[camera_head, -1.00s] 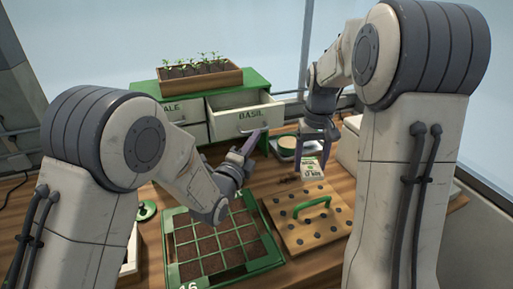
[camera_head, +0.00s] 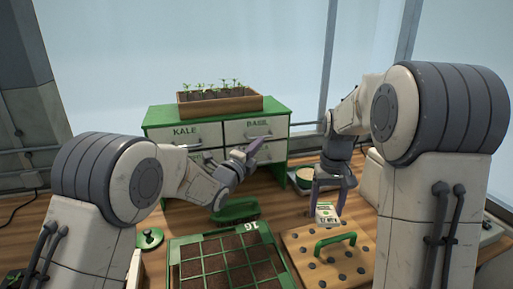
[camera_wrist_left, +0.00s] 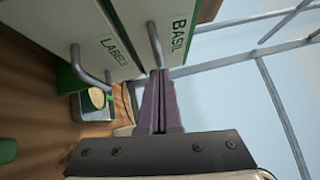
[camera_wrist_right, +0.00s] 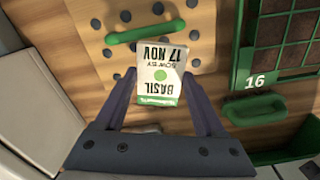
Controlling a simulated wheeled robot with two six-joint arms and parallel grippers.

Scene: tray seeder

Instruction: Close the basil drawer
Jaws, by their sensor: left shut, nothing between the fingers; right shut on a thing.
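The basil drawer (camera_head: 257,128) is in the upper right of a green-topped white cabinet (camera_head: 160,116). Its front looks about level with the kale drawer (camera_head: 186,135) beside it. My left gripper (camera_head: 256,146) is shut and empty, with purple fingertips right at the basil drawer front. In the left wrist view its tips (camera_wrist_left: 160,75) are by the basil handle (camera_wrist_left: 156,42); I cannot tell whether they touch. My right gripper (camera_head: 330,186) is shut on a basil seed packet (camera_wrist_right: 162,85), held over the wooden board; the packet also shows in the head view (camera_head: 326,213).
A seedling box (camera_head: 222,104) stands on the cabinet. A gridded green tray (camera_head: 176,258) and a wooden board (camera_head: 300,240) with holes and a green handle (camera_head: 336,240) lie in front. A green-handled piece (camera_head: 233,213) lies behind the tray. A small bowl (camera_head: 305,177) stands right of the cabinet.

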